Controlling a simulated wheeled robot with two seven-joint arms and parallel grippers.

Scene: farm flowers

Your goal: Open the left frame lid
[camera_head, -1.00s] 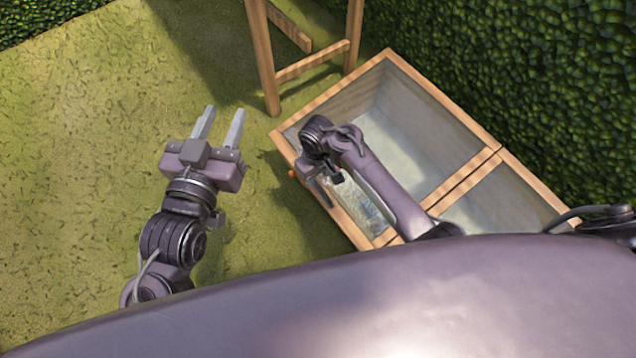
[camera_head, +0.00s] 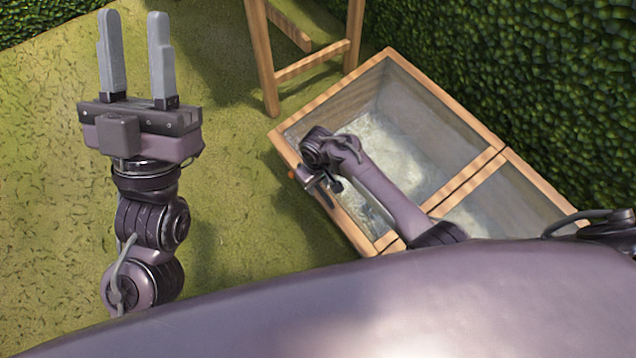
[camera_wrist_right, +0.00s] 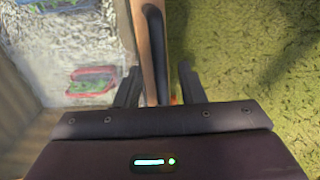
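The left frame lid (camera_head: 462,122) is a wooden-edged pane on the further part of the wooden frame; I see no raised edge on it. My right gripper (camera_head: 322,186) is at the lid's near left edge. In the right wrist view, my right gripper (camera_wrist_right: 158,85) is open, its fingers on either side of a wooden rail (camera_wrist_right: 139,40) and a dark handle (camera_wrist_right: 156,45). Whether the fingers touch the handle I cannot tell. My left gripper (camera_head: 134,40) is open and empty above the grass, left of the frame.
A second wooden-edged section (camera_head: 510,205) adjoins the lid at the right. A wooden stand (camera_head: 264,55) rises beside the frame's far left corner. A tall hedge (camera_head: 540,70) runs along the right. The grass (camera_head: 50,160) at the left is open.

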